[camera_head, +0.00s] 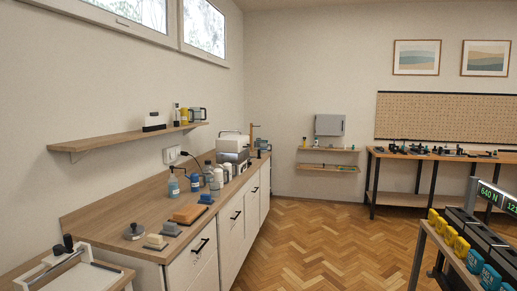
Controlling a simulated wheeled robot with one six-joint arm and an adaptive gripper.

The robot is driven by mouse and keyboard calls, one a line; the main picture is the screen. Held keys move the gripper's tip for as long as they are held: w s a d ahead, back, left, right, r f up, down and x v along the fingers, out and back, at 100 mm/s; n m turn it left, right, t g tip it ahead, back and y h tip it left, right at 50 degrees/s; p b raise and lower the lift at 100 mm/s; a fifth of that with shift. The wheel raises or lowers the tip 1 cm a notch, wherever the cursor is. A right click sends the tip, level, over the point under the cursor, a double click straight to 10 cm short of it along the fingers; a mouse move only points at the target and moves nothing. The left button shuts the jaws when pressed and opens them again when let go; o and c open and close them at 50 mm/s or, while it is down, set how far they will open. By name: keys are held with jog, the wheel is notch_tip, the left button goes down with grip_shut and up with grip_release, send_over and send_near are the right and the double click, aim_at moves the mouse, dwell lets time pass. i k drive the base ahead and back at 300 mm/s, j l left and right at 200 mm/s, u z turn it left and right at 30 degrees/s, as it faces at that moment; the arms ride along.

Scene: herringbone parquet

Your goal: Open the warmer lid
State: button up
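A white and silver boxy appliance (233,146) with a rounded top stands at the far part of the wooden counter, near the corner. It may be the warmer, but it is small and distant in the head view. Its upper part appears to rest down on the body, though I cannot make out a lid seam or handle clearly. Bottles partly cover its front. My gripper is not in view.
The long counter (95,219) along the left wall holds several bottles, blocks and an orange-brown brush or sponge (187,214). A white-framed board (75,274) fills the near left. A workbench (424,250) stands at right. The parquet floor (320,235) between is clear.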

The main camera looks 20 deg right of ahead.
aim_at(228, 143)
jog(key=i+l+z, duration=0.35)
jog(key=i+z, duration=0.35)
jog(key=i, duration=0.25)
jog(key=i+z, duration=0.15)
jog(key=i, duration=3.3)
jog(key=i+l+u, duration=0.1)
jog(key=i+u, duration=0.25)
jog(key=i+l+u, duration=0.15)
jog(key=i+u, duration=0.15)
jog(key=i, duration=0.15)
jog(key=i+l+u, duration=1.15)
jog(key=l+u, duration=0.2)
jog(key=l, duration=0.2)
jog(key=i+l+u, duration=0.15)
jog(key=l+u, duration=0.2)
jog(key=l, duration=0.2)
jog(key=i+l+u, duration=0.1)
jog(key=l+u, duration=0.25)
jog(key=l, duration=0.25)
